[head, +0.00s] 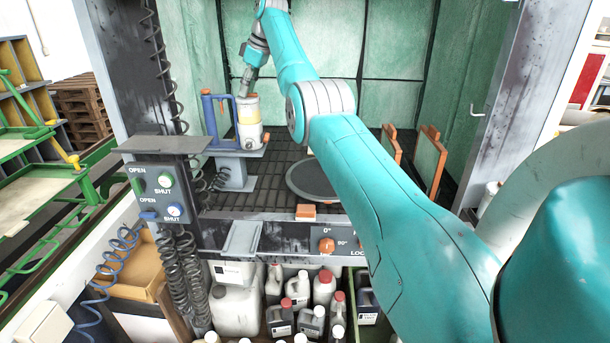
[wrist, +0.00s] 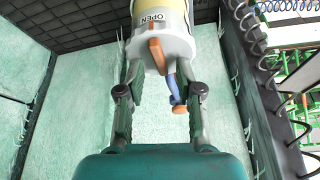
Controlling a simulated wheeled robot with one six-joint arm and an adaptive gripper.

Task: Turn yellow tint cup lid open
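The tint cup (head: 249,127) stands upright on a small grey stand at the left inside the booth, white with a yellow band. In the wrist view its pale grey lid (wrist: 158,42) shows the word OPEN and an orange tab, and its yellow body (wrist: 160,6) shows beyond. My gripper (head: 243,92) is tilted at the top of the cup in the head view. In the wrist view my gripper's fingers (wrist: 161,62) are spread on both sides of the lid. Whether they press on it or only stand beside it, I cannot tell.
A blue frame with a handle (head: 216,118) stands close left of the cup. A dark round plate (head: 313,180) lies on the slatted floor, and wooden-edged panels (head: 428,162) stand at the right. A control box (head: 160,192) is on the front left post. Several bottles stand below.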

